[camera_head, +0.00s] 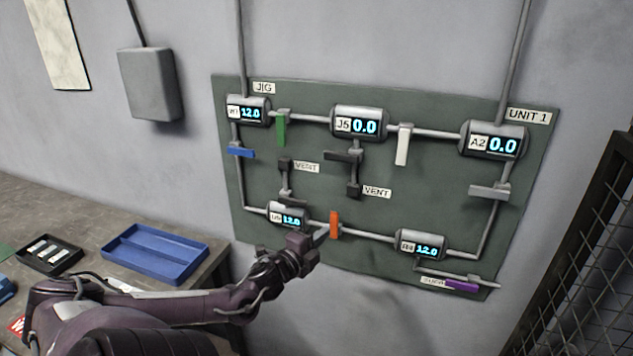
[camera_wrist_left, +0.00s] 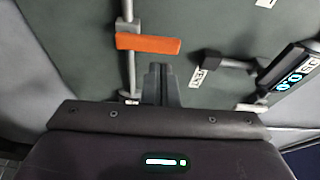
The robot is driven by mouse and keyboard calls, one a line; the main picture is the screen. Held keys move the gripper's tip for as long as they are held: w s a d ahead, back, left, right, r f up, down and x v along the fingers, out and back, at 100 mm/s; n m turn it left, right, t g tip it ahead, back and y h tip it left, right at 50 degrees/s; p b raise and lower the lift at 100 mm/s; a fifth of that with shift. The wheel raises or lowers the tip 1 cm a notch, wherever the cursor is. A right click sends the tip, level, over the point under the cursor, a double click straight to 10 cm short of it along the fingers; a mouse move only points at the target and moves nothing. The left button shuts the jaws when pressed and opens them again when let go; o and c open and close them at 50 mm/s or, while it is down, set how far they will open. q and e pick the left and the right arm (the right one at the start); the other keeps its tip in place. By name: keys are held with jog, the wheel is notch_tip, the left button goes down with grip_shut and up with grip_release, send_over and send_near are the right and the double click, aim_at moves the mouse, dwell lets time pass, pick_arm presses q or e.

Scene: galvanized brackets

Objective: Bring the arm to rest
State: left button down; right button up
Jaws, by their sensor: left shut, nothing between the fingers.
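My left gripper (camera_head: 322,233) is shut and empty in front of the lower part of the green-grey panel (camera_head: 380,275). Its fingertips are just left of the orange lever (camera_head: 335,224) in the head view. In the left wrist view the shut fingers (camera_wrist_left: 160,85) show below the orange lever (camera_wrist_left: 148,44); I cannot tell if they touch it. The orange lever stands upright, across its pipe. My left arm (camera_head: 190,305) reaches in from the lower left. My right gripper is in neither view.
The panel carries pipes, gauges and green (camera_head: 282,128), white (camera_head: 403,145), blue (camera_head: 240,152) and purple (camera_head: 461,285) levers. A bench with a blue tray (camera_head: 150,254) and a black tray (camera_head: 48,254) is at left. A mesh fence (camera_head: 590,240) stands at right.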

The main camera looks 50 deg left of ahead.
pick_arm(q)
jog(key=shift+s+d, duration=0.35)
jog(key=shift+s, duration=0.2)
jog(key=shift+s+d, duration=0.3)
jog(key=shift+s, duration=0.2)
jog(key=shift+a+f, duration=0.1)
